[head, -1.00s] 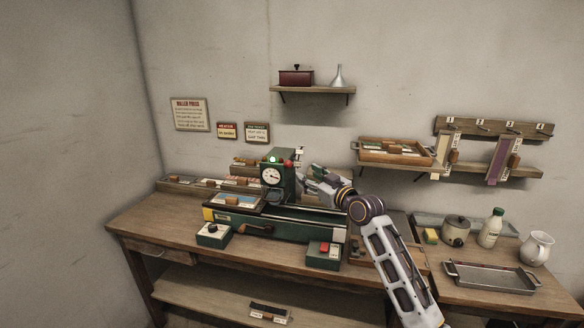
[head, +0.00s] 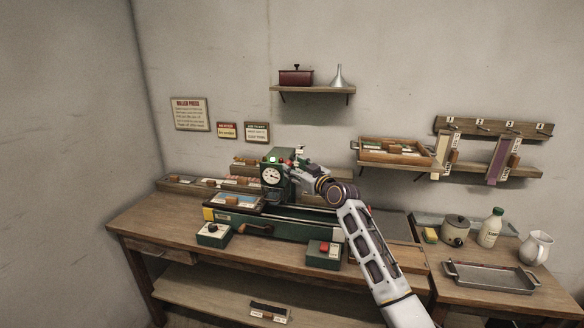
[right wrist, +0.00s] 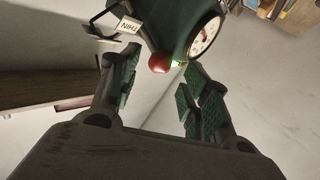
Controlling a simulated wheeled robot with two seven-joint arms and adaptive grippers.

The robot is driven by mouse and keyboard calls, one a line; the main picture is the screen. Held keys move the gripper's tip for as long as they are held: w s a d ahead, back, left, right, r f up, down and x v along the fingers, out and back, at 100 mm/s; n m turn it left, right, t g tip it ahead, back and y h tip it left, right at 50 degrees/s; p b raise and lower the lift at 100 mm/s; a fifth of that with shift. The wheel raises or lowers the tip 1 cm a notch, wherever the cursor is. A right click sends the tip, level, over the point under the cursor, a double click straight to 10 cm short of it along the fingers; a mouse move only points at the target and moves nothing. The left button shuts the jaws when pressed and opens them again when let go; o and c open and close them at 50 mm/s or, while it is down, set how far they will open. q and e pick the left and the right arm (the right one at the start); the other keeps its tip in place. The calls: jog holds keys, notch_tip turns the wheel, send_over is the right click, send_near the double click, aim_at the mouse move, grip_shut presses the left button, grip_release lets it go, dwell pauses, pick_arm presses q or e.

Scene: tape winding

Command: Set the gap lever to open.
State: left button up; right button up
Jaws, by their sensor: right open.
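The gap lever appears to be the red knob (right wrist: 159,63) on the green roller press (head: 276,182), by a small tag reading THIN (right wrist: 129,25). In the right wrist view the knob lies between the tips of my right gripper (right wrist: 158,88), slightly beyond the green pads, with no clear contact. The gripper is open. In the head view my right gripper (head: 300,162) is at the upper right side of the press head, beside the white dial (head: 271,175), and it partly hides the knob. My left gripper is not in view.
A green control box with a red button (head: 323,250) and another box with a black knob (head: 213,232) stand at the front of the bench (head: 150,228). A wall shelf (head: 312,90) hangs above. A metal tray (head: 490,276) lies at right.

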jog(key=shift+x, duration=1.2)
grip_shut()
